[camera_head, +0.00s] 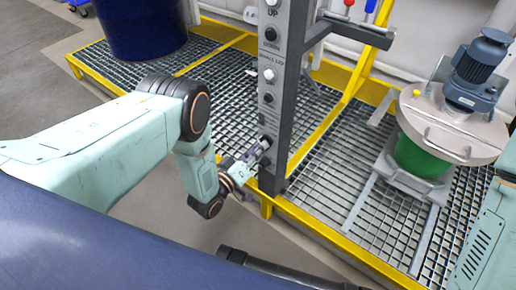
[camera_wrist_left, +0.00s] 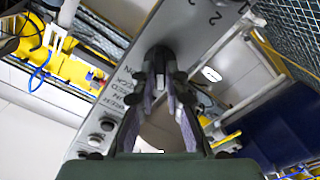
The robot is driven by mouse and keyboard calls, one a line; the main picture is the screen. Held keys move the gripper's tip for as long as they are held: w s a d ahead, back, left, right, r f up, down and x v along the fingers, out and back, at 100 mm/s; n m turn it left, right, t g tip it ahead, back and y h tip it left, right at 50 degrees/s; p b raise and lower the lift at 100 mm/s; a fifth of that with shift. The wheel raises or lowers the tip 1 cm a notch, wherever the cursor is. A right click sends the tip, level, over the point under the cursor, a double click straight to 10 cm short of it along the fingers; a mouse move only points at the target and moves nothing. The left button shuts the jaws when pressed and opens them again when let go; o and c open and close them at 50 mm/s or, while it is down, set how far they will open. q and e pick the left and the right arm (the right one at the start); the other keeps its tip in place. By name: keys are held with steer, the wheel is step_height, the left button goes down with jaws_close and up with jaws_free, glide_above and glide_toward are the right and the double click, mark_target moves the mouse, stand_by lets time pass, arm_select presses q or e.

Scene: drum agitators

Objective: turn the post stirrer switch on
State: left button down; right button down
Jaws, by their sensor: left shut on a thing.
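The grey control post (camera_head: 290,90) stands upright near the middle of the head view, and its labelled face (camera_wrist_left: 125,75) runs diagonally across the left wrist view. My left gripper (camera_head: 262,149) is at the lower part of this face. Its fingers (camera_wrist_left: 161,90) are closed on the dark stirrer switch (camera_wrist_left: 158,55), which sticks out between the fingertips in the wrist view. The fingers hide part of the switch, so its set position cannot be read. My right arm shows at the right edge of the head view, but its gripper is out of the frame.
Push buttons (camera_head: 269,75) line the post above the gripper. A green drum (camera_head: 425,158) with a lid and blue motor (camera_head: 478,70) stands right. A dark blue drum (camera_head: 145,25) stands back left. Yellow rails (camera_head: 330,228) edge the grating.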

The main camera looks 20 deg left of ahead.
arm_select(q)
steer(key=shift+s+m+p, duration=0.1)
steer(key=shift+m+p, duration=0.95)
steer(key=shift+m, duration=6.95)
steer(key=c, duration=1.4)
jaws_free()
steer(key=v, duration=1.2)
